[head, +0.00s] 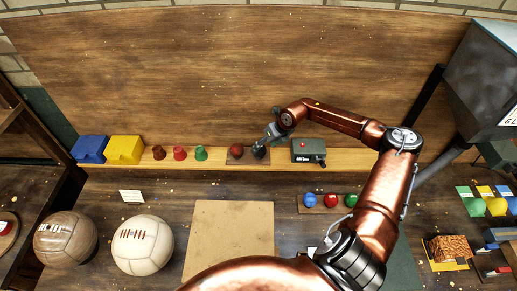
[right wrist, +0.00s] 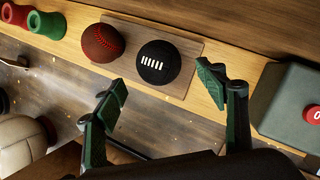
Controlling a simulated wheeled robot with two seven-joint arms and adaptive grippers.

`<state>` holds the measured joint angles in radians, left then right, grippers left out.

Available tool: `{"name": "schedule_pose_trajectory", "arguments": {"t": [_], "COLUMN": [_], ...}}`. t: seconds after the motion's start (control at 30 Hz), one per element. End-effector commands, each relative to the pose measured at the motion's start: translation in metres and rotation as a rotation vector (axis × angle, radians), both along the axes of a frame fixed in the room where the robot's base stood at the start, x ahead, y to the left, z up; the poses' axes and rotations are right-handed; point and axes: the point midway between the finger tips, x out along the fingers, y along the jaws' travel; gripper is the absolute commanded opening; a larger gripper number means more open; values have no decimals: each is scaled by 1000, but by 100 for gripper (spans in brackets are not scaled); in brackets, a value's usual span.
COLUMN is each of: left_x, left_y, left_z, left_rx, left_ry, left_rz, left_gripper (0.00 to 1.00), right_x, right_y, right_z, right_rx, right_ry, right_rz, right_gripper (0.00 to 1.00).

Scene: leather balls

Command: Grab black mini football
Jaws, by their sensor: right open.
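The black mini football (right wrist: 158,62) is a small dark ball with white lace marks. It sits on a small brown board (right wrist: 185,45) on the wooden shelf, beside a dark red ball with stitching (right wrist: 103,43). In the head view the black ball (head: 260,153) is partly hidden by my right gripper (head: 264,148). In the right wrist view my right gripper (right wrist: 165,84) is open, with one finger on each side of the ball's near side and nothing held. The ball appears just beyond the fingertips. My left gripper is not in view.
A grey-green box with a red button (head: 308,150) stands right of the ball. Green (head: 201,153), red and brown cups stand left along the shelf. Below are two large balls (head: 142,245), a tan board (head: 230,235) and three small coloured balls (head: 331,200). A wooden panel rises behind.

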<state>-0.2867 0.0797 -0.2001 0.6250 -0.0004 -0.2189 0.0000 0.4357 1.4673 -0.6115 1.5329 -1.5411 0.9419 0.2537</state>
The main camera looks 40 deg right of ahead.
Motion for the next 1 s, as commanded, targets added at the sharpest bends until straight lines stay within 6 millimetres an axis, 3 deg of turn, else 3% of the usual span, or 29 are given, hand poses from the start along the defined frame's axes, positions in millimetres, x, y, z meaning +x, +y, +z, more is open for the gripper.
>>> {"name": "schedule_pose_trajectory", "arguments": {"t": [0.1,0.23,0.4,0.63,1.0], "left_x": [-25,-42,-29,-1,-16], "left_y": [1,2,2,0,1], "left_z": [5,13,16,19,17], "left_rx": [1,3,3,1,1], "left_ry": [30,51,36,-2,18], "left_rz": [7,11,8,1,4], "left_gripper": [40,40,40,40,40], "right_x": [10,21,28,28,27], "right_y": [4,3,3,3,2], "right_z": [-8,-24,-43,-47,-47], "right_rx": [4,6,2,1,1], "right_ry": [-1,-1,-3,-1,-1], "right_rz": [5,5,2,1,0], "right_gripper": [66,66,66,66,44]}}
